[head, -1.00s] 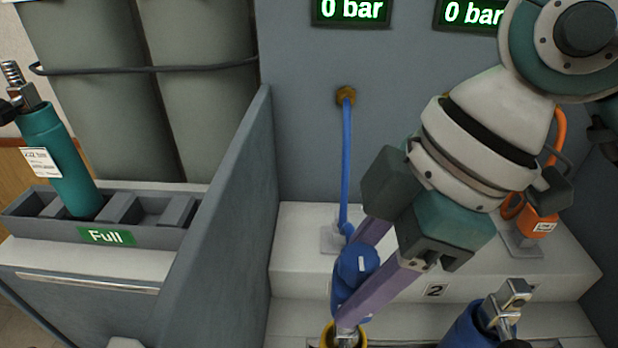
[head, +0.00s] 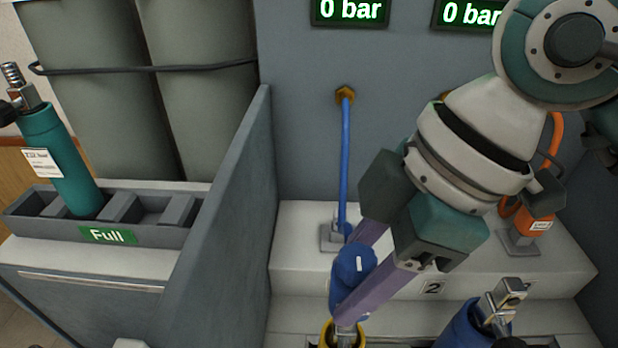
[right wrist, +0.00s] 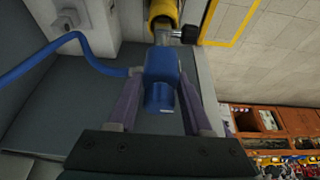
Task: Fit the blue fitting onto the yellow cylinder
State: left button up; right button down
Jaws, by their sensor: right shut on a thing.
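The blue fitting (head: 352,268) is between the long purple fingers of my right gripper (head: 343,308), which is shut on it. It also shows between the fingers in the right wrist view (right wrist: 161,68), with the blue hose trailing left. The yellow cylinder (right wrist: 166,12) is at the top of that view, its metal valve (right wrist: 161,27) in line with the fitting's far end. That end is at or very close to the valve; I cannot tell if it is seated. In the head view only the cylinder's yellow top (head: 326,332) shows at the bottom edge. My left gripper is out of view.
A blue cylinder (head: 461,328) with a metal valve stands to the right of the yellow one. An orange fitting (head: 533,225) sits on the bench ledge behind. A grey partition (head: 225,220) separates the left rack, which holds a teal cylinder (head: 62,165).

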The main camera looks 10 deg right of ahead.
jog(key=shift+f+b, duration=1.1)
jog(key=shift+f, duration=0.85)
dwell(0.5)
jog(key=shift+c, duration=1.2)
grip_release()
jog(key=p+v, duration=0.1)
jog(key=v, duration=0.9)
